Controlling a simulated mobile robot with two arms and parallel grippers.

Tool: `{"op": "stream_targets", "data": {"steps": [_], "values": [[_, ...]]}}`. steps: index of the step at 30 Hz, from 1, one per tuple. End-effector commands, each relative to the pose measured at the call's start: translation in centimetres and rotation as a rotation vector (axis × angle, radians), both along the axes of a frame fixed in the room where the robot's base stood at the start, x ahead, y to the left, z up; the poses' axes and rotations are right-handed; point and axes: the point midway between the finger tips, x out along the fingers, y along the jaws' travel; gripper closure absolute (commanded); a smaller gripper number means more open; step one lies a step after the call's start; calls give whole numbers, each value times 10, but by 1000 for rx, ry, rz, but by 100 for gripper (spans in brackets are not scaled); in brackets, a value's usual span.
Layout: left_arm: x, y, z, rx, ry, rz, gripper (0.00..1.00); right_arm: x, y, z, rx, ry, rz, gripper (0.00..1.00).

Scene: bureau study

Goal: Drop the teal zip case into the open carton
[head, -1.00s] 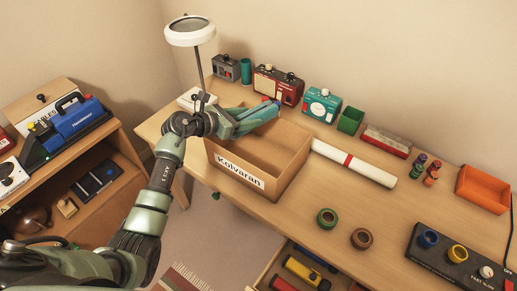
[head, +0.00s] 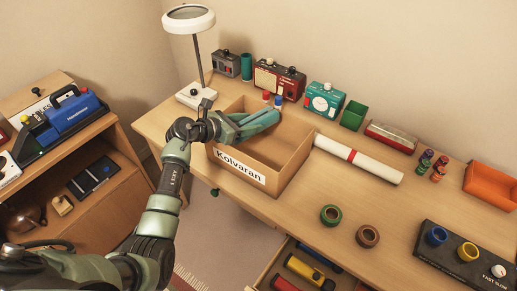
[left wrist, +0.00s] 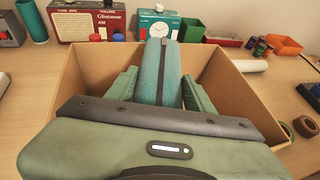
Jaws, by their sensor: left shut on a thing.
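The teal zip case (left wrist: 158,72) is between the two green fingers of my left gripper (left wrist: 160,92), which is shut on it. In the left wrist view the case points away from me, over the inside of the open carton. In the head view my left gripper (head: 238,124) hangs over the left back part of the carton (head: 288,160), a brown box labelled "Kolvaran". The part of the carton floor that shows is bare; the rest is hidden by my gripper and the case. My right gripper is not in view.
A magnifier lamp (head: 188,19) stands left of the carton. Radios (head: 279,80) and a green bin (head: 353,115) line the back. A white roll (head: 358,160) lies close right of the carton. Tape rolls (head: 331,215) lie in front. An open drawer (head: 305,268) juts out below.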

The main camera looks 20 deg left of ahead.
Motion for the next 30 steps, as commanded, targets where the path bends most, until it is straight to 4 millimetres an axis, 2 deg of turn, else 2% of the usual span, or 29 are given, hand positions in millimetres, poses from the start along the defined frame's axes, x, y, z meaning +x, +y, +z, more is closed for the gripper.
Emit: {"op": "stream_targets", "data": {"steps": [1,3,14,17,24,30], "values": [[0,0,1,-1,-1,0,42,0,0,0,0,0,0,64],[0,0,1,-1,-1,0,22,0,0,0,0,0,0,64],[-2,2,0,1,1,0,22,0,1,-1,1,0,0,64],[-9,7,3,2,0,1,22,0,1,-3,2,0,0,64],[-40,29,18,4,-1,-1,22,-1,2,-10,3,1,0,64],[-56,40,28,1,-1,0,22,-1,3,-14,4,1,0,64]]}}
